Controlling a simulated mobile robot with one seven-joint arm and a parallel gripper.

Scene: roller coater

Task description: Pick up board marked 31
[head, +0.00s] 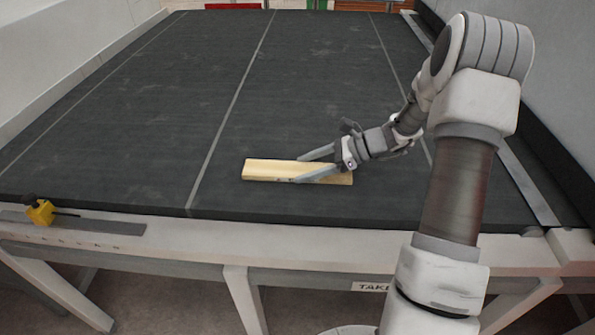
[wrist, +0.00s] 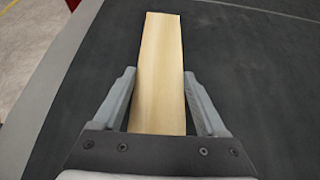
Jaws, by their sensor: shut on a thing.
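A pale wooden board (head: 262,171) lies along the dark belt near its front edge, in the head view. In the wrist view the board (wrist: 161,65) runs up the picture between the two grey fingers. No number shows on the faces I can see. My gripper (head: 308,169) is shut on the board, with one finger on each long side. The board looks flat and level; I cannot tell if it touches the belt. Part of its right end is hidden by my gripper.
The dark belt (head: 150,110) is wide and clear around the board. Along its front runs a pale frame (head: 200,232) with a grey strip (head: 100,225) and a yellow object (head: 40,212) at the left. A dark roller (head: 545,150) and side wall bound the right.

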